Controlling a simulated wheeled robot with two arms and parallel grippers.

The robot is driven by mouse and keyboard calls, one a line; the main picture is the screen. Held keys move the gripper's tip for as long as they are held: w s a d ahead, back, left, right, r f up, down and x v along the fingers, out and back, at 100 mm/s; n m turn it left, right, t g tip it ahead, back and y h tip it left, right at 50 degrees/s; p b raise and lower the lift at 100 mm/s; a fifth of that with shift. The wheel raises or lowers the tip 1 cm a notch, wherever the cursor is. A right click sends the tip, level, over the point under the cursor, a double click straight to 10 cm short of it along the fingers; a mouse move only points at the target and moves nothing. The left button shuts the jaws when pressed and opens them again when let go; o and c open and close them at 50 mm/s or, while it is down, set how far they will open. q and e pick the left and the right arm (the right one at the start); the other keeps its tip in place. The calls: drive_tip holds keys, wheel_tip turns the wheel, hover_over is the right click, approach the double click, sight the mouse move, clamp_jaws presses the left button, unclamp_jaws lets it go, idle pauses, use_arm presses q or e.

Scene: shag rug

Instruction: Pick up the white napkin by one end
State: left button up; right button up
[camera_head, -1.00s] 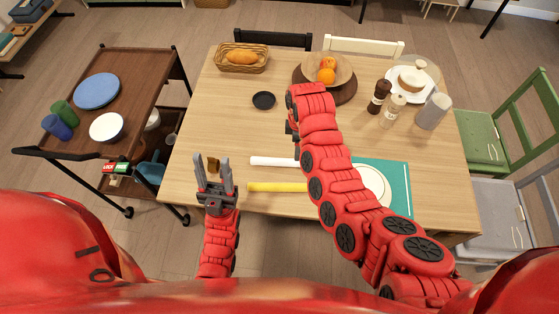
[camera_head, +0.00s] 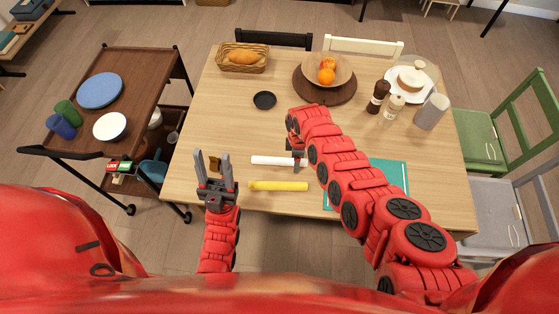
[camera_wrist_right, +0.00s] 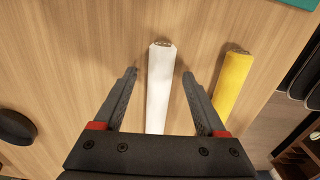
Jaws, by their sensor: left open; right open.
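The white napkin (camera_head: 272,161) is a rolled strip lying flat on the wooden table, beside a yellow rolled napkin (camera_head: 278,186). In the right wrist view, the white napkin (camera_wrist_right: 160,85) runs between the two spread fingers of my right gripper (camera_wrist_right: 159,72), with one end just past the fingertips. I cannot tell whether the fingers touch it. In the head view my right gripper (camera_head: 299,160) is over the napkin's right end and partly hidden by its own arm. My left gripper (camera_head: 212,160) is open and empty at the table's left front edge, left of the napkins.
A teal placemat (camera_head: 390,174) lies partly under my right arm. A small black dish (camera_head: 264,100), a fruit bowl (camera_head: 343,68) on a round board and shakers (camera_head: 378,96) stand farther back. A brown cart (camera_head: 122,124) is at the left.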

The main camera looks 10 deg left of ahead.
drive_tip(key=shift+f, duration=0.15)
clamp_jaws()
idle(0.4)
